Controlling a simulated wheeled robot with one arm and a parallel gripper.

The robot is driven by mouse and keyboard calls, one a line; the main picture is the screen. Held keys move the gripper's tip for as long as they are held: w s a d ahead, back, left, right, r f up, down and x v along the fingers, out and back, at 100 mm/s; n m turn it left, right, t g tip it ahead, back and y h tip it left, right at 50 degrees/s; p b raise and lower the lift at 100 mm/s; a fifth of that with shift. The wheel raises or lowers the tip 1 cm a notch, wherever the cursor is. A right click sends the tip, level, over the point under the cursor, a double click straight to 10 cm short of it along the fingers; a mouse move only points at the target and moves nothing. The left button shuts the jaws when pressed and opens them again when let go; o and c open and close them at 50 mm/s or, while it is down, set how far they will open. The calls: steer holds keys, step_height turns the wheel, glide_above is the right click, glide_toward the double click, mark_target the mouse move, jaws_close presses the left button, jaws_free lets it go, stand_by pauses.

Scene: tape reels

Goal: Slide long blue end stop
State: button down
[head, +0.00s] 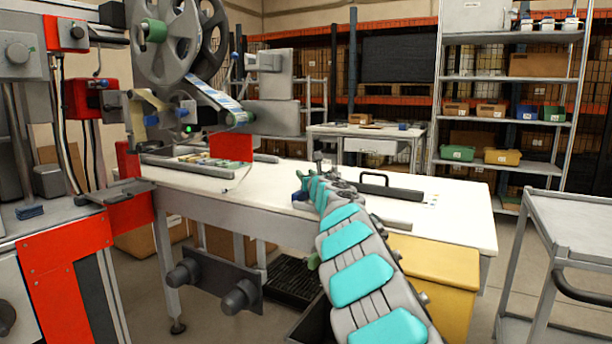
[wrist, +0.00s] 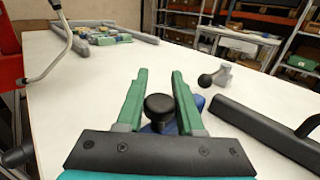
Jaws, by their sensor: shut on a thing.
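The blue end stop (wrist: 197,102) is on the white table, with a round black knob (wrist: 160,106) on top. In the wrist view it is mostly hidden by my gripper (wrist: 159,76), whose green fingers stand on either side of the knob and are shut on the end stop. In the head view my gripper (head: 306,181) is low over the table's near edge, and a small blue part of the end stop (head: 299,196) shows beside it. How far the end stop reaches is hidden.
A grey bar with a black handle (wrist: 270,128) lies close on the right. A small grey block with a ball-knob lever (wrist: 222,77) stands beyond. Grey rails with small coloured parts (wrist: 103,36) lie at the far left. The white table (wrist: 75,95) is clear at left.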

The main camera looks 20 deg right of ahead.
stand_by(0.3)
steer(key=s+d+b, duration=0.1)
steer(key=s, duration=0.1)
steer(key=s+d+b, duration=0.1)
steer(key=s+d, duration=0.1)
steer(key=shift+d+b, duration=0.1)
steer(key=shift+b, duration=0.2)
steer(key=c, duration=0.5)
jaws_free()
steer(key=shift+c, duration=0.2)
steer(key=shift+s, duration=0.1)
steer(key=shift+s+f+b, duration=0.1)
steer(key=shift+s+b, duration=0.4)
steer(key=shift+s, duration=0.4)
steer(key=shift+s+a+b, duration=0.15)
steer(key=shift+s+b, duration=0.05)
steer(key=shift+s, duration=0.75)
steer(key=shift+s+a+b, duration=0.2)
steer(key=shift+s+b, duration=0.05)
steer(key=shift+s, duration=0.75)
steer(key=shift+s+a+b, duration=0.15)
steer(key=shift+s+b, duration=0.05)
steer(key=shift+s, duration=0.75)
